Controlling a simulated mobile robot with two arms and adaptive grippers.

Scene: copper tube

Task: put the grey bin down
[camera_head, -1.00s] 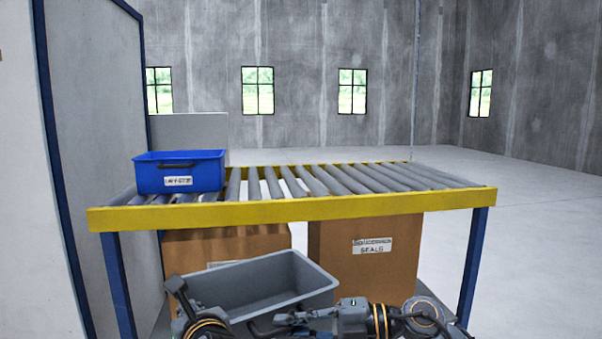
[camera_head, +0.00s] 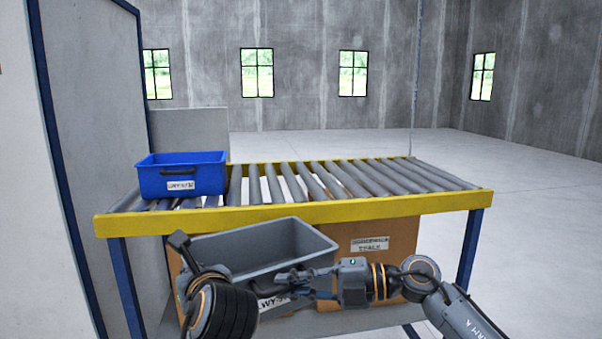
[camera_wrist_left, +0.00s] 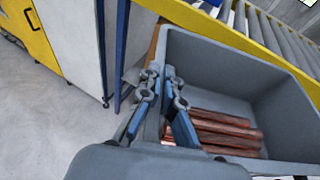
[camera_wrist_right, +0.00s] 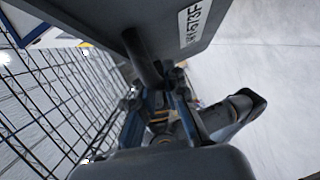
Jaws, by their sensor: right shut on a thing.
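The grey bin (camera_head: 265,245) hangs in front of the roller conveyor, its rim near the height of the yellow rail. In the left wrist view the bin (camera_wrist_left: 225,75) holds several copper tubes (camera_wrist_left: 215,130). My left gripper (camera_head: 181,242) is at the bin's left end; in its wrist view its fingers (camera_wrist_left: 166,82) are close together at the bin's edge, the grasp partly hidden.
The conveyor's rollers (camera_head: 330,185) are clear right of a blue bin (camera_head: 180,175) standing at the left end. The yellow rail (camera_head: 400,207) edges the front. Cardboard boxes (camera_head: 370,262) stand below. A grey panel (camera_head: 95,140) rises on the left.

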